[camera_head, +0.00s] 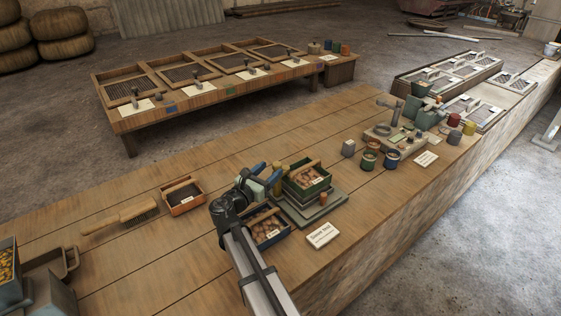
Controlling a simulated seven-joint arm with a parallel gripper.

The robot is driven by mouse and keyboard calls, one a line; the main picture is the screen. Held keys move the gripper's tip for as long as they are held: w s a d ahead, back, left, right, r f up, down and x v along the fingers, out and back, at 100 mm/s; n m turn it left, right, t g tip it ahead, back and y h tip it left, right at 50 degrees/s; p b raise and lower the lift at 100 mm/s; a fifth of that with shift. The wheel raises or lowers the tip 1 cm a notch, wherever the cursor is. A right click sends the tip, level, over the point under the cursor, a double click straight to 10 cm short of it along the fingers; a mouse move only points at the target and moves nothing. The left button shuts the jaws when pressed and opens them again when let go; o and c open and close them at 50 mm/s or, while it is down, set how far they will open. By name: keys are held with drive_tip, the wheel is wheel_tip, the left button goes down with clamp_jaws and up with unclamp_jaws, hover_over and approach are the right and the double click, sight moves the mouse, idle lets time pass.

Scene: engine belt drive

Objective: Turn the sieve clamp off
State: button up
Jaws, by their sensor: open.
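Several wooden-framed sieves (187,74) lie in a row on the low wooden table at the back. Small dark upright handles stand at their front edge, such as one at the left end (135,98) and one beside it (196,78). They look like clamp levers, but I cannot tell which one is the sieve clamp or its on or off position. My gripper (268,180) is open above the near bench, beside a green crate of brown round items (307,181). It is well apart from the sieves. My wrist and arm hide part of the bench.
A blue crate (270,234) is close to my wrist. A small orange crate (186,197) and a brush (122,216) lie to the left. A grey device (395,133), cups and panels with levers (450,72) stand to the right.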

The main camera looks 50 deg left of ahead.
drive_tip(key=shift+x, duration=3.5)
drive_tip(key=shift+c, duration=0.2)
drive_tip(key=c, duration=0.9)
